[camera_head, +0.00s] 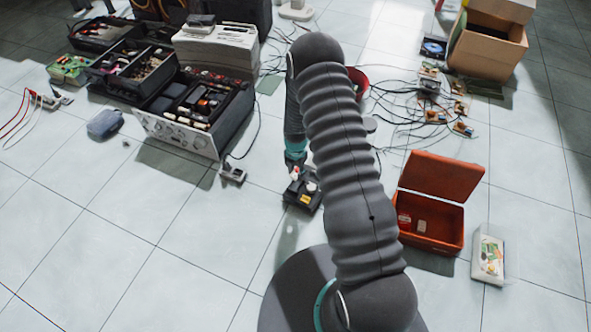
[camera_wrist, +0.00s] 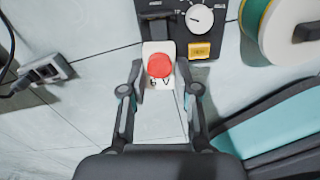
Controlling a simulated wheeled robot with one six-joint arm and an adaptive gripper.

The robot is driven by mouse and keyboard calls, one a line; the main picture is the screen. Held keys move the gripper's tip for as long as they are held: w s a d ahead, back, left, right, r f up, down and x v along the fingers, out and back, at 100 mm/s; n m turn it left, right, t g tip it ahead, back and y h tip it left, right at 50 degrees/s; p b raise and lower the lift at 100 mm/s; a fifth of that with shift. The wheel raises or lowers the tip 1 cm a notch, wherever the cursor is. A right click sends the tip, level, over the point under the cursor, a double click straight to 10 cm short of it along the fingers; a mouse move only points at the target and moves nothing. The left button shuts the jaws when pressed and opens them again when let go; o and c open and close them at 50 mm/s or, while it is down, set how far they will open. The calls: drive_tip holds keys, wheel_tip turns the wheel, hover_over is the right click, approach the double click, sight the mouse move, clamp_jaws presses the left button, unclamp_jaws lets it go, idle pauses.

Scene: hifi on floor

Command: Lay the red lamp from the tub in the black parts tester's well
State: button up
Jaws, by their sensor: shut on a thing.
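The red lamp (camera_wrist: 159,65) is a round red dome with two thin dark leads. In the wrist view it sits between the fingertips of my gripper (camera_wrist: 160,79), which is shut on it. A pale surface shows around and behind the lamp; I cannot tell whether the lamp touches it. The black parts tester (camera_wrist: 225,12) with a white dial and a yellow label lies just beyond the fingertips. In the head view my gripper (camera_head: 295,170) is over the back left of the tester (camera_head: 304,200). The well is not clearly visible there.
A red round container (camera_head: 358,80) is partly hidden behind my arm. An open orange-red box (camera_head: 455,225) stands right of the tester. A spool (camera_wrist: 295,30) and a grey socket piece (camera_wrist: 48,72) lie near the gripper. The floor at front left is clear.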

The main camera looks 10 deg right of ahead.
drive_tip(key=shift+f+n, duration=0.4)
drive_tip(key=b, duration=0.2)
hover_over(296, 186)
drive_tip(key=shift+f, duration=2.05)
drive_tip(key=shift+w+f+b, duration=0.1)
drive_tip(key=shift+f+b, duration=0.55)
drive_tip(key=shift+f, duration=0.15)
drive_tip(key=shift+b, duration=0.5)
drive_tip(key=shift+f+b, duration=0.4)
drive_tip(key=shift+b, duration=0.35)
idle(0.4)
drive_tip(key=o, duration=1)
drive_tip(key=shift+r, duration=0.1)
drive_tip(key=shift+r+p, duration=1.65)
drive_tip(key=shift+r, duration=1.8)
